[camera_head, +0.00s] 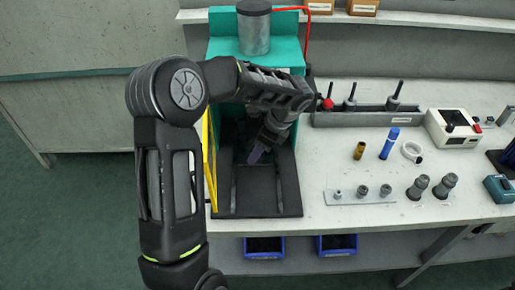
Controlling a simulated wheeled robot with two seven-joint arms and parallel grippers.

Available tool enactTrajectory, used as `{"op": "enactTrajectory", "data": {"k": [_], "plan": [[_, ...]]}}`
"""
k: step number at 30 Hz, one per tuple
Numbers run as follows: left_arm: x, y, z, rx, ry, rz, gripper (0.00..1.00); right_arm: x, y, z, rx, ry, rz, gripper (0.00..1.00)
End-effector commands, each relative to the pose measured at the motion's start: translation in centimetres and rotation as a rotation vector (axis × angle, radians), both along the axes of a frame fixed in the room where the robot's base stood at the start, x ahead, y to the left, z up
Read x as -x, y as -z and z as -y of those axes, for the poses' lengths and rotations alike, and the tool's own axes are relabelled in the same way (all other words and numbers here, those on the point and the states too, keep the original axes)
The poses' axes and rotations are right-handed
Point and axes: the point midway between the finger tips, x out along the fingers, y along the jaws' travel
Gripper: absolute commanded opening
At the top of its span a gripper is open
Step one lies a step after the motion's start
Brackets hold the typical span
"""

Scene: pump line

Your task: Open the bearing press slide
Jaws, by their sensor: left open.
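The bearing press (222,48) is a teal frame with a grey cylinder (254,30) on top, standing at the back left of the bench. A black base with rails (259,204) extends from it toward the front, and a yellow edged panel (210,165) stands along its left side. I cannot tell which part of it is the slide. My left arm reaches across the press front. My left gripper (258,152) is open, pointing down over the black base inside the press opening. The arm hides much of the opening, and contact is not clear. My right gripper is out of view.
A red knob (328,103) is just right of the press. A grey rack (368,117) with upright tools, a blue cylinder (388,144), a brass cylinder (359,151) and a plate with small parts (345,197) lie to the right. Blue bins (264,247) sit below the bench.

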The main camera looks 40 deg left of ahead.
Motion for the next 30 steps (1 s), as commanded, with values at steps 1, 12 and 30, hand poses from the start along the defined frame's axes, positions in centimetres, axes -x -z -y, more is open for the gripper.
{"op": "enactTrajectory", "data": {"k": [1,12,30], "plan": [[0.02,0.12,-0.05,0.0,0.0,0.0,0.47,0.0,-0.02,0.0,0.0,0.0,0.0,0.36],[0.0,0.14,-0.05,0.0,-0.001,0.0,0.35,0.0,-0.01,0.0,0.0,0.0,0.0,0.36],[0.0,0.12,-0.04,0.0,-0.001,0.0,0.0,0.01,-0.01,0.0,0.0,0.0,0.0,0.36]]}}
